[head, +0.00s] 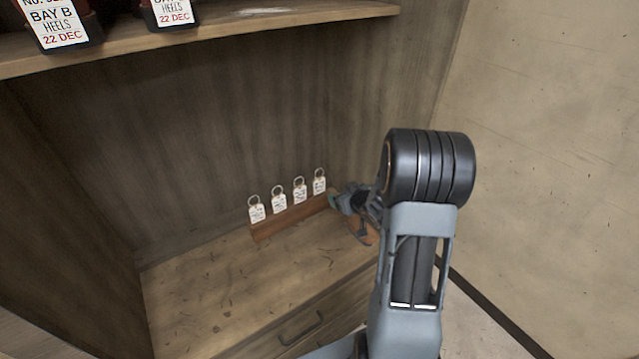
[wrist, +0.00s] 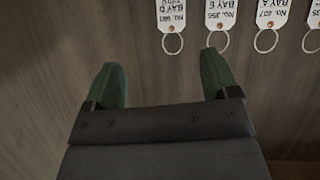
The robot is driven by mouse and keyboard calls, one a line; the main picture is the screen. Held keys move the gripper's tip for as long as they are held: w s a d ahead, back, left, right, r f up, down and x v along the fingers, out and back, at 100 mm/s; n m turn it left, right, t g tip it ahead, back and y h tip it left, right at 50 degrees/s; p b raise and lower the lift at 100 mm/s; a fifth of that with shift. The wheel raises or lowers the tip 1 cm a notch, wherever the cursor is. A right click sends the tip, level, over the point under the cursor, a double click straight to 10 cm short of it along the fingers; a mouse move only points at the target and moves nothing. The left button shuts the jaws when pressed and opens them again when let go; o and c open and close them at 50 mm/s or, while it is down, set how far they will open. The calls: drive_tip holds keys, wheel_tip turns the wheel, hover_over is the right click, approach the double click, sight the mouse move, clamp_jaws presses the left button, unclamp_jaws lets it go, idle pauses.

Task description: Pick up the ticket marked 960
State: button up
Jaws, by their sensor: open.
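Several white tickets with metal rings stand in a row along a reddish wooden strip in the head view. In the wrist view they appear upside down. The leftmost there, the ticket marked 960 (wrist: 171,14), seems to read No. 960, Bay D, and its ring faces my gripper. It matches the rightmost ticket (head: 319,186) in the head view. My gripper (wrist: 160,64) is open and empty, its green fingertips apart, with the ring just beyond and between them. In the head view my gripper (head: 341,202) is right beside the row, partly hidden by my arm.
The neighbouring ticket marked 356 (wrist: 220,14) hangs close by, near one fingertip. The wooden strip (head: 290,220) stands on a cabinet top (head: 220,285) with a drawer below. A shelf (head: 250,20) with labelled boxes is above, and a pale wall (head: 550,150) is at right.

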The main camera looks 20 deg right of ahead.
drive_tip(key=f+y, duration=0.1)
drive_tip(key=f, duration=0.1)
drive_tip(key=t+p, duration=0.1)
approach(320, 186)
drive_tip(key=x, duration=0.3)
drive_tip(key=shift+y, duration=0.4)
drive_tip(key=shift+p+x, duration=0.9)
drive_tip(key=shift+x, duration=1.9)
drive_tip(key=shift+d+f, duration=0.15)
drive_tip(key=shift+c, duration=0.3)
drive_tip(key=c, duration=0.9)
drive_tip(key=shift+c, duration=0.2)
